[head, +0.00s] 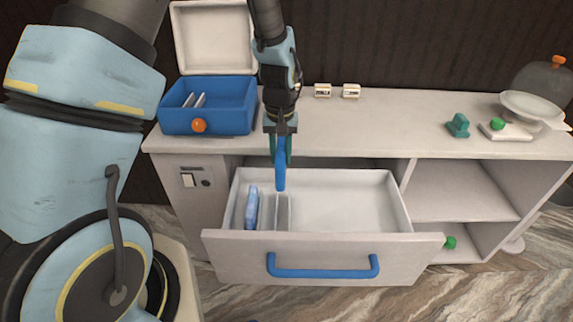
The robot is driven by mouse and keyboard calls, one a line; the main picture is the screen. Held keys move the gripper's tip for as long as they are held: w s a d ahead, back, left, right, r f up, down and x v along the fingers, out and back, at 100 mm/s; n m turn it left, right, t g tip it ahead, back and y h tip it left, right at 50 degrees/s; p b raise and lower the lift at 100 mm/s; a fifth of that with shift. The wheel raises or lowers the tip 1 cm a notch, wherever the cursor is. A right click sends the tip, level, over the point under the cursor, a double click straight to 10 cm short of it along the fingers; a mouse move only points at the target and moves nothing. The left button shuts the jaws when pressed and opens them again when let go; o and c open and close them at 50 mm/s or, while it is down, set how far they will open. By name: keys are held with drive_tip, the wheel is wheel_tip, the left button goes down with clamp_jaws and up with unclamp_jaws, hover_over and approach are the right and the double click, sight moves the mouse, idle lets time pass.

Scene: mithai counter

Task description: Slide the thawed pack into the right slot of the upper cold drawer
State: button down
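My gripper (281,158) points down over the left part of the open white drawer (421,239). It is shut on a deep blue pack (281,177), which hangs upright and edge-on to the view. The pack's lower end is over or just inside the drawer, in line with the thin white dividers (284,212); I cannot tell whether it touches them. A paler blue pack (251,206) stands in the slot to the left. The slot floor beneath the held pack is mostly hidden.
A blue cooler box (228,121) with an open white lid stands on the counter (380,137), left of my gripper. Two small white display units (323,90) (351,91) are behind. A white scale (505,131) and green weights (458,125) are at right. The drawer's right side is empty.

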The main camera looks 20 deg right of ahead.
drive_tip(key=f+b, duration=0.1)
drive_tip(key=f, duration=0.2)
drive_tip(key=f+b, duration=0.1)
drive_tip(key=f, duration=0.3)
drive_tip(key=shift+w+d, duration=0.15)
drive_tip(key=shift+w, duration=0.05)
drive_tip(key=shift+f+b, duration=5)
drive_tip(key=shift+f, duration=2.2)
drive_tip(key=c, duration=0.5)
unclamp_jaws()
wheel_tip(320, 180, up, 11)
drive_tip(key=shift+f+b, duration=0.1)
drive_tip(key=shift+b, duration=0.7)
